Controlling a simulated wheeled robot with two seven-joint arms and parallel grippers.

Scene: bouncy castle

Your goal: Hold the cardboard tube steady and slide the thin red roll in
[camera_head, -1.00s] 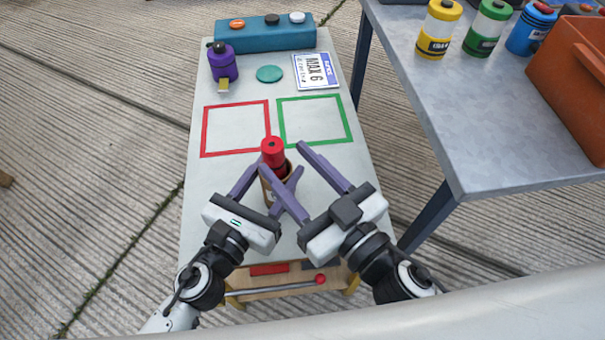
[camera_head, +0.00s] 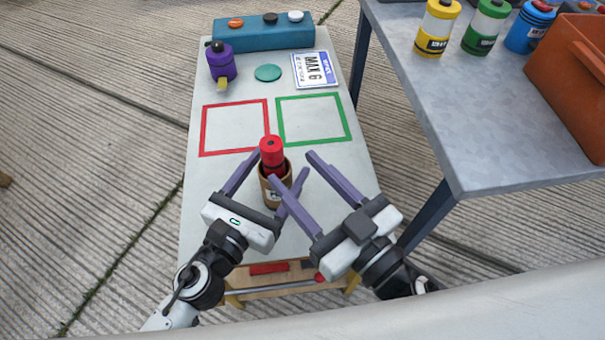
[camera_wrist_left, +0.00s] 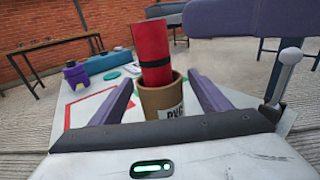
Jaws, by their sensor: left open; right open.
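The brown cardboard tube (camera_head: 271,193) stands upright on the narrow table in the head view. The red roll (camera_head: 271,152) stands in its mouth, its lower end inside and hidden, its upper part sticking out. In the left wrist view the roll (camera_wrist_left: 151,50) leans slightly inside the tube (camera_wrist_left: 157,98). My left gripper (camera_head: 276,176) is open, with its fingers on either side of the tube. I cannot tell if they touch it. My right gripper (camera_head: 291,167) is open and empty, just right of the tube and roll.
Red and green square outlines (camera_head: 235,153) lie beyond the tube. A purple container (camera_head: 221,66), teal disc (camera_head: 268,73), sign (camera_head: 315,70) and teal button box (camera_head: 265,36) are at the far end. A grey table (camera_head: 470,130) with jars and an orange crate (camera_head: 575,85) stands right.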

